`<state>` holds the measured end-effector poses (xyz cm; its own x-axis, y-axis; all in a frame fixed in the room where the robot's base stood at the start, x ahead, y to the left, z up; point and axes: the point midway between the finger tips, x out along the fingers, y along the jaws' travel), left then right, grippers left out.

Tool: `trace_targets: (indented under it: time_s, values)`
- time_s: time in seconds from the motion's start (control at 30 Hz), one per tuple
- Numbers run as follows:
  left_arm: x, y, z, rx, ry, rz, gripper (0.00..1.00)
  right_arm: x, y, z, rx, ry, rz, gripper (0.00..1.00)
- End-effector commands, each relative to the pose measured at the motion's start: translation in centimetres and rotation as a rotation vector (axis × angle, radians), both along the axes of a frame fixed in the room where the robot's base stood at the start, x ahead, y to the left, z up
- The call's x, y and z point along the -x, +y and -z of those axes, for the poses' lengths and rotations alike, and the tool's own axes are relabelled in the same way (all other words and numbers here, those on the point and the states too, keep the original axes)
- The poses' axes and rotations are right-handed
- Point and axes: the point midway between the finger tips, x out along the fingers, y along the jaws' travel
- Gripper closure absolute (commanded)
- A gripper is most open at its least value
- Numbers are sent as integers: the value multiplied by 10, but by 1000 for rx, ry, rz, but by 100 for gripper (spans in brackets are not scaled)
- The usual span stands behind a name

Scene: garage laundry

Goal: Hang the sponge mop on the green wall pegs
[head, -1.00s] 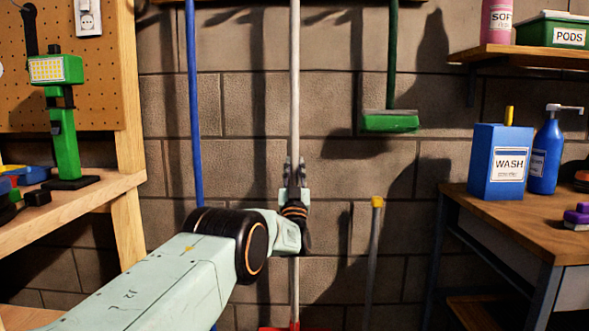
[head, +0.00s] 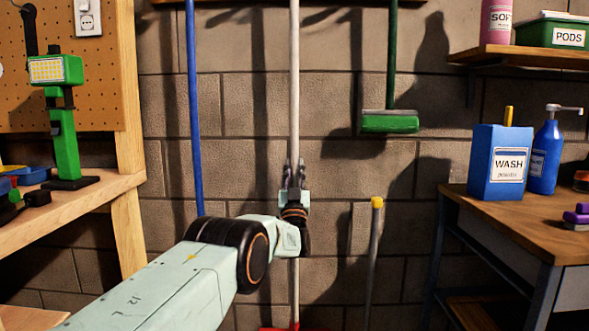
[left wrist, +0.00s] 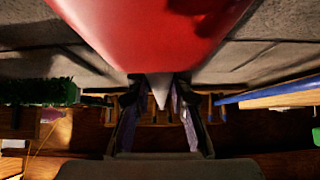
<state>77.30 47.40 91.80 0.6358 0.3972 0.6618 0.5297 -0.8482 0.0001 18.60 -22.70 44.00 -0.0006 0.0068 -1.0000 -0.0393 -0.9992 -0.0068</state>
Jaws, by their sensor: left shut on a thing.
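The sponge mop, with a pale handle (head: 294,80), stands upright in the middle of the head view. Its red head is at the bottom edge, mostly cut off. My left gripper (head: 295,172) is shut on the handle, well above that head. In the left wrist view the red head (left wrist: 150,30) fills the top, and my gripper fingers (left wrist: 158,120) stand on either side below it. A wooden rail (head: 330,3) crosses the top of the head view, mostly cut off. Green pegs cannot be made out. My right gripper is out of view.
A blue handle (head: 194,110) hangs to the left, and a green-headed brush (head: 390,122) hangs to the right. A yellow-topped grey pole (head: 374,250) stands lower right. A workbench (head: 80,205) is at the left, and a table (head: 530,225) with bottles at the right.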

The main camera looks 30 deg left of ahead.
Motion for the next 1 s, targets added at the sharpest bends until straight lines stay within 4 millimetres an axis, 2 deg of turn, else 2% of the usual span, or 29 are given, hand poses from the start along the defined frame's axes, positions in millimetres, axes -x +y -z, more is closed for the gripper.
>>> trace_targets:
  time_s: [0.73, 0.77, 1.0]
  values:
    - [0, 0, 10, -1, -5, 0, 100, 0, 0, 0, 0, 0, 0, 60]
    - [0, 0, 10, -1, -5, 0, 80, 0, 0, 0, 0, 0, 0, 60]
    - [0, 0, 11, 0, -2, 1, 59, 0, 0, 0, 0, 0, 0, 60]
